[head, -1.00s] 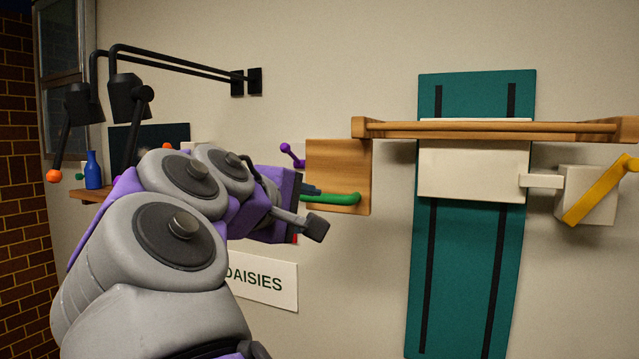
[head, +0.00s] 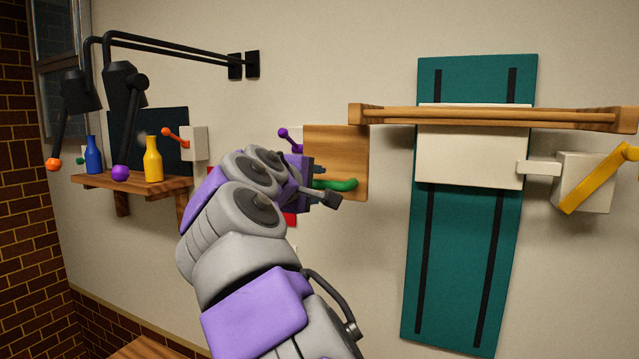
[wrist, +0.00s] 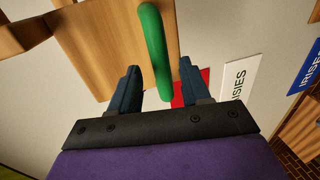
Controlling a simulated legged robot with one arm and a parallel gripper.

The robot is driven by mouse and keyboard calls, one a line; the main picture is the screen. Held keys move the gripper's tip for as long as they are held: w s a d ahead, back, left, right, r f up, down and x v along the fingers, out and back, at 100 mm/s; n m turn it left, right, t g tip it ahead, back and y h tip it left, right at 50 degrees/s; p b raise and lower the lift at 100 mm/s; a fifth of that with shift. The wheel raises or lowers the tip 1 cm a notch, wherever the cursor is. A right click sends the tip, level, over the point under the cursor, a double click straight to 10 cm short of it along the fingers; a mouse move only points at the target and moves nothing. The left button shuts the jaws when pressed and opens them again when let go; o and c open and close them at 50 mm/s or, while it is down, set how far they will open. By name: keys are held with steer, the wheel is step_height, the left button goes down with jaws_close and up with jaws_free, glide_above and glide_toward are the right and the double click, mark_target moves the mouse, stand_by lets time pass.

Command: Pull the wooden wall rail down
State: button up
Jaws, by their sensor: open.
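The wooden wall rail (head: 490,115) runs level across the upper right of the head view, in front of a teal board (head: 468,240) with two dark vertical slots. A cream block (head: 470,158) is directly below the rail. My gripper (head: 326,184) is well left of the rail, at a wooden panel (head: 340,145) with a green curved handle (head: 340,184). In the wrist view my open gripper (wrist: 158,70) has one finger on each side of the green handle (wrist: 155,45); I cannot tell whether they touch it.
A yellow lever (head: 598,180) on a pale box is at the right. A shelf (head: 130,188) with blue and yellow bottles is at the left, under black wall arms (head: 170,65). A purple lever (head: 288,139) is beside the panel.

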mark_target(316, 185)
steer(key=x, duration=0.3)
steer(key=shift+w+a+f, duration=0.2)
steer(key=shift+w+a, duration=0.05)
steer(key=shift+w, duration=0.05)
steer(key=shift+w+a+f, duration=0.1)
steer(key=shift+w+a, duration=0.15)
steer(key=shift+a, duration=0.15)
steer(key=shift+d, duration=0.55)
steer(key=shift+c, duration=1.3)
jaws_close()
